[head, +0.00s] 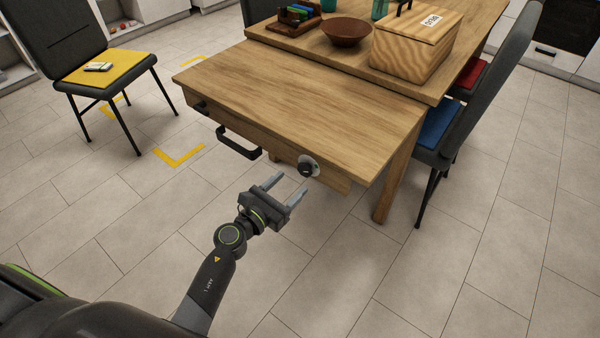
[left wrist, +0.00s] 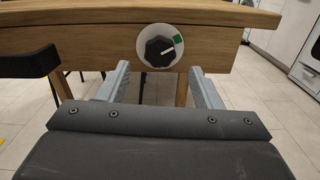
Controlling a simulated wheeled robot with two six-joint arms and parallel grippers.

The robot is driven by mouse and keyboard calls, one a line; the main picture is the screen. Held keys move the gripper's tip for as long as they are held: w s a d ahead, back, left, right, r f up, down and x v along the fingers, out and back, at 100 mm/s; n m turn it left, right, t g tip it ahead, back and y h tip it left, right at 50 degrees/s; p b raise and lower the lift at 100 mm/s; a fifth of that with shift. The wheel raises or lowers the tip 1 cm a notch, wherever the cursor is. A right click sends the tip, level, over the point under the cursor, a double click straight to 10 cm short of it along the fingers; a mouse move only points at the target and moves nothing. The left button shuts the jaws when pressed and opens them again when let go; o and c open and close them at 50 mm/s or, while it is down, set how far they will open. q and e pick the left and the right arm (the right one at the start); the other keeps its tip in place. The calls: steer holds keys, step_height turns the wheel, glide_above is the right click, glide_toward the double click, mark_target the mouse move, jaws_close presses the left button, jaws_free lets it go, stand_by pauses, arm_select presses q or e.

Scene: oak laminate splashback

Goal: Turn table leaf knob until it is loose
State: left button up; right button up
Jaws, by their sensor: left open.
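The table leaf knob (head: 306,169) is a black knob on a pale round plate on the front edge board of the wooden table leaf (head: 300,100). In the left wrist view the knob (left wrist: 160,51) faces me, with a white pointer line toward the right and a green mark (left wrist: 178,39) at the plate's upper right. My left gripper (head: 290,184) is open and empty, just in front of and below the knob, apart from it. In the left wrist view its fingers (left wrist: 158,80) stand to either side, below the knob. My right gripper is not in view.
A black handle (head: 238,146) sticks out of the leaf's front, left of the knob. A wooden box (head: 415,45) and a brown bowl (head: 346,32) stand on the table behind. Chairs stand at left (head: 100,72) and right (head: 440,122). The floor in front is clear.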

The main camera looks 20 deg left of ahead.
mark_target(303, 172)
arm_select(q)
steer(key=x, duration=0.4)
steer(key=shift+w+d, duration=0.15)
steer(key=shift+w, duration=0.4)
steer(key=shift+c, duration=0.5)
steer(key=c, duration=0.9)
